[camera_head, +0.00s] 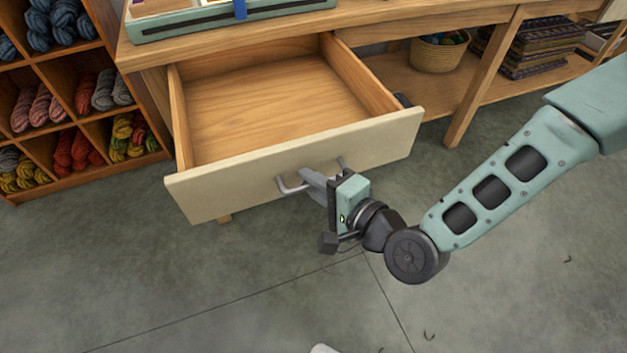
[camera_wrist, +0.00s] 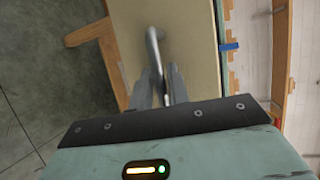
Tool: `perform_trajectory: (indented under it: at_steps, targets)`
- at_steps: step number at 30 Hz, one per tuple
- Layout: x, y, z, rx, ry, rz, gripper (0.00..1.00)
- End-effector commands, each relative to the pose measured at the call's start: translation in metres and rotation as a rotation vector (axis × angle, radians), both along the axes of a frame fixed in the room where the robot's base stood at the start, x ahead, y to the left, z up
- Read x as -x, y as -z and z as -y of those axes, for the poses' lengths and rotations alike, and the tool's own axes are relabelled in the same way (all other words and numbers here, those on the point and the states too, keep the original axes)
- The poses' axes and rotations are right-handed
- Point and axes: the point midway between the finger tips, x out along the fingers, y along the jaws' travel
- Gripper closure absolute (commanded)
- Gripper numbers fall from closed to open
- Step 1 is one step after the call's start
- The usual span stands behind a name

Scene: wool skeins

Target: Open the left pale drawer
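The pale drawer (camera_head: 225,193) is pulled well out from under the wooden table in the head view, and its empty wooden inside shows. Its pale front also shows in the wrist view (camera_wrist: 191,29). A grey bar handle (camera_head: 290,187) is on the drawer front, and it shows in the wrist view as a metal bar (camera_wrist: 153,48). My gripper (camera_head: 316,180) is at the handle, with its fingers (camera_wrist: 161,88) on either side of the bar. The fingers look close together around the bar; their contact is partly hidden.
A cubby shelf of wool skeins (camera_head: 75,95) stands close at the left. A table leg (camera_head: 484,80) and a lower shelf with a basket (camera_head: 438,52) and folded textiles (camera_head: 535,45) are at the right. The grey floor (camera_head: 270,290) in front is clear.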

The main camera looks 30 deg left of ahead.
Motion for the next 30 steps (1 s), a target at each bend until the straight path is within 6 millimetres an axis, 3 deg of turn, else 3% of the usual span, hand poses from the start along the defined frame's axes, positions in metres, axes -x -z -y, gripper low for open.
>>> perform_trajectory:
  at_steps: [17, 23, 30]
  targets:
    - [0.001, -0.002, 0.005, -0.001, 0.000, 0.000, 0.81]
    - [0.011, -0.008, 0.037, 0.001, 0.001, -0.002, 0.81]
    - [0.028, -0.018, 0.091, 0.002, 0.002, -0.004, 0.81]
